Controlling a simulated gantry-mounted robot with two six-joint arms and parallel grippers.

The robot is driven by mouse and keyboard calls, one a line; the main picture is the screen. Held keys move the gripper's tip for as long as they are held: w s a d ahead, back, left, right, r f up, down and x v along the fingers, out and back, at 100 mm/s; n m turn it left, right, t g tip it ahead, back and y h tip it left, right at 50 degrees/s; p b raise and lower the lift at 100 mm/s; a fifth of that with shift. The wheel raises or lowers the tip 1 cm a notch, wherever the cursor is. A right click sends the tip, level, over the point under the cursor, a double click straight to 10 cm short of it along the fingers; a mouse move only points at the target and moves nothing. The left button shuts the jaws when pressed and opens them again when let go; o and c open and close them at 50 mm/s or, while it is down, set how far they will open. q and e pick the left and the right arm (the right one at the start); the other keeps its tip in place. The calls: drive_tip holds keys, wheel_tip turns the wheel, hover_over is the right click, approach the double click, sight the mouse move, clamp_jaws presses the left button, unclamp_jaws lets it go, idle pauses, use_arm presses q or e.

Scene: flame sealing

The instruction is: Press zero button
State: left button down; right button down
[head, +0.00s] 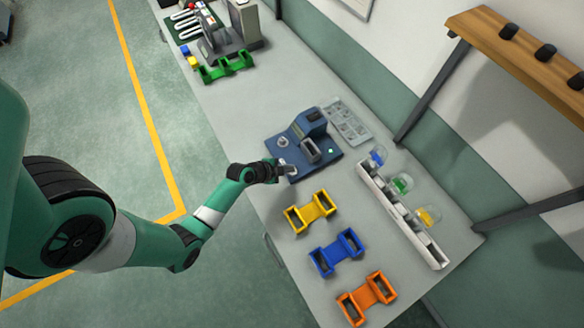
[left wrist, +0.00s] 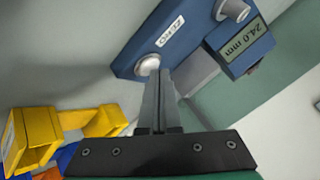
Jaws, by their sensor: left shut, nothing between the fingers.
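The blue measuring device (head: 325,155) stands on the grey table in the head view. In the left wrist view, its blue body (left wrist: 135,58) carries a ZERO label (left wrist: 172,38) and a display (left wrist: 243,42) reading 24.0 mm. The round white zero button (left wrist: 148,64) is beside the label. My left gripper (head: 284,170) is at the device's front left edge. In the left wrist view its shut, empty fingertips (left wrist: 160,74) are right by the button and overlap its edge. I cannot tell whether they touch it. My right gripper is not in view.
Yellow (head: 311,211), blue (head: 336,252) and orange (head: 367,298) double bins stand in front of the device. A white rack (head: 402,222) with colored containers stands to the right. A green bin (head: 226,67) and other equipment are at the table's far end.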

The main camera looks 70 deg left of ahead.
use_arm(q)
drive_tip(key=shift+r, duration=0.1)
drive_tip(key=shift+r+p, duration=0.85)
drive_tip(key=shift+p, duration=0.05)
wheel_tip(320, 180, up, 6)
drive_tip(key=p, duration=0.5)
idle(0.5)
